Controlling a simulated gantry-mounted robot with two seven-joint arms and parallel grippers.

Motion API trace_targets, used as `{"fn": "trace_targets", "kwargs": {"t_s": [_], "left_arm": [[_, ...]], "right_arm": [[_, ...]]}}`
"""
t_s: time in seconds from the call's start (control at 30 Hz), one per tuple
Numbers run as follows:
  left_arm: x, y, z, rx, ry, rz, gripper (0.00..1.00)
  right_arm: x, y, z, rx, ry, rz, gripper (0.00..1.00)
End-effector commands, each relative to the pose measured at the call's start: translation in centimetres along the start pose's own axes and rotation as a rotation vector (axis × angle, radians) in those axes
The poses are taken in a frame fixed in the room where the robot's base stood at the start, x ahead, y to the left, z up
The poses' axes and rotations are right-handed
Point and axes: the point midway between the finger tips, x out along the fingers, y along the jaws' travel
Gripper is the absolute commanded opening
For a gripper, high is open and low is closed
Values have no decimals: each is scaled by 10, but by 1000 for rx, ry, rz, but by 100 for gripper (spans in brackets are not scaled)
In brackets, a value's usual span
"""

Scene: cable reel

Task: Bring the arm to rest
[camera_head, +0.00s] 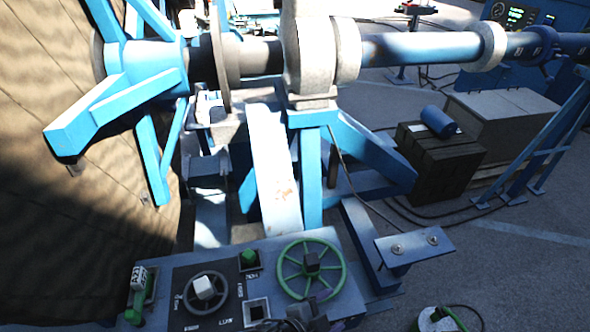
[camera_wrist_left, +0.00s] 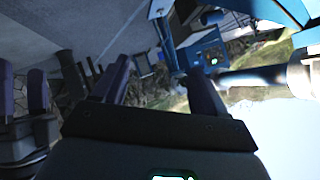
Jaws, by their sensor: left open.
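My left gripper (camera_head: 305,316) shows as a dark shape at the bottom edge of the head view, in front of the control panel (camera_head: 215,250). In the left wrist view its two fingers (camera_wrist_left: 162,85) stand wide apart with nothing between them, so it is open and empty. At the left edge of the left wrist view, a second pair of similar dark purple fingers, apparently my right gripper (camera_wrist_left: 22,92), stands apart with a gap. The panel carries a green handwheel (camera_head: 311,271), a smaller grey handwheel (camera_head: 203,287), a green button (camera_head: 248,258) and a green-handled lever (camera_head: 137,290).
A large reel (camera_head: 65,150) with blue arms fills the left side. Its shaft (camera_head: 420,47) runs right across the blue stand (camera_head: 310,180). A dark crate (camera_head: 440,160) bears a blue cylinder (camera_head: 438,121). Open floor (camera_head: 520,270) lies at right, with cables.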

Motion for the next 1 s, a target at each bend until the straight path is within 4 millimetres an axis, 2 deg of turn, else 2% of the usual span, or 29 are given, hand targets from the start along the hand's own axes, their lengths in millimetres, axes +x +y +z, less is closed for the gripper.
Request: {"fn": "trace_targets", "kwargs": {"t_s": [0.03, 0.13, 0.23, 0.4, 0.5, 0.6, 0.73, 1.0], "left_arm": [[-17, -5, 10, -110, -50, -44, 73], [-52, -14, 45, -317, -177, -127, 73], [-95, -12, 88, -524, -324, -190, 73], [-172, 15, 154, -828, -570, -250, 73], [-209, 34, 178, -953, -681, -265, 73], [-236, 50, 192, -1038, -759, -273, 73], [-254, 60, 201, -1095, -812, -279, 73], [-254, 60, 201, -1095, -812, -279, 73]], "right_arm": [[-6, 0, -2, 1, 1, -1, 72], [-12, 0, -4, 3, 2, -1, 72], [-18, 0, -7, 4, 3, -2, 72], [-25, 0, -9, 3, 3, -2, 72], [-28, 1, -10, 3, 4, -2, 72], [-30, 1, -11, 3, 4, -2, 72], [-30, 1, -11, 3, 4, -1, 72], [-30, 1, -11, 3, 4, -1, 72]]}}
